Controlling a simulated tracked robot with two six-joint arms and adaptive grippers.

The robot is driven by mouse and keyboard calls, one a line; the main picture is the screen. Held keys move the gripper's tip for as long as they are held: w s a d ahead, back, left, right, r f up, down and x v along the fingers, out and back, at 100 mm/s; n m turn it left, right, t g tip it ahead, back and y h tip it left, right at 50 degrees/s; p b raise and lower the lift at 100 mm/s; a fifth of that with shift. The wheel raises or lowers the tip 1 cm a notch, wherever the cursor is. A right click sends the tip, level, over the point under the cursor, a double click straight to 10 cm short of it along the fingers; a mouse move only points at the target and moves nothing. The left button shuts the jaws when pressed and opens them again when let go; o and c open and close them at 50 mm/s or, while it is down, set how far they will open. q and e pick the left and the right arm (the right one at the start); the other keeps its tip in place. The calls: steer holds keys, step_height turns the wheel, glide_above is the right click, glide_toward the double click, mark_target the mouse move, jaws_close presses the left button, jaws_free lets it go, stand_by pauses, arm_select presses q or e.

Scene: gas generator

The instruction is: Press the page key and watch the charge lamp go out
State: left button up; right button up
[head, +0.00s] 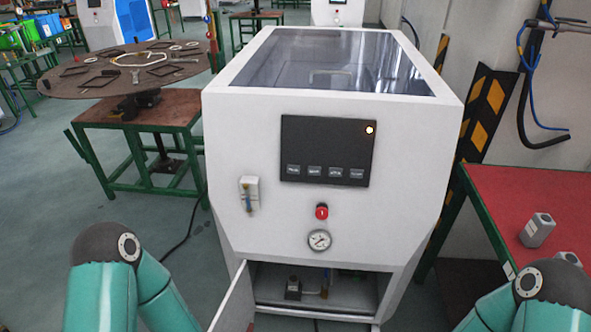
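The white gas generator (240,140) stands in the middle of the head view. Its dark control panel (325,140) is on the sloping front. A row of several small grey keys (314,171) runs along the panel's lower edge. Their labels are too small to read, so I cannot tell which is the page key. A small round lamp (369,130) at the panel's upper right is lit, bright with an orange rim. Only links of my two arms show at the lower left and lower right. Neither gripper is in view.
The lower compartment door (236,300) hangs open toward me. A red table (510,195) with grey blocks (538,230) stands at right. The space before the panel is clear.

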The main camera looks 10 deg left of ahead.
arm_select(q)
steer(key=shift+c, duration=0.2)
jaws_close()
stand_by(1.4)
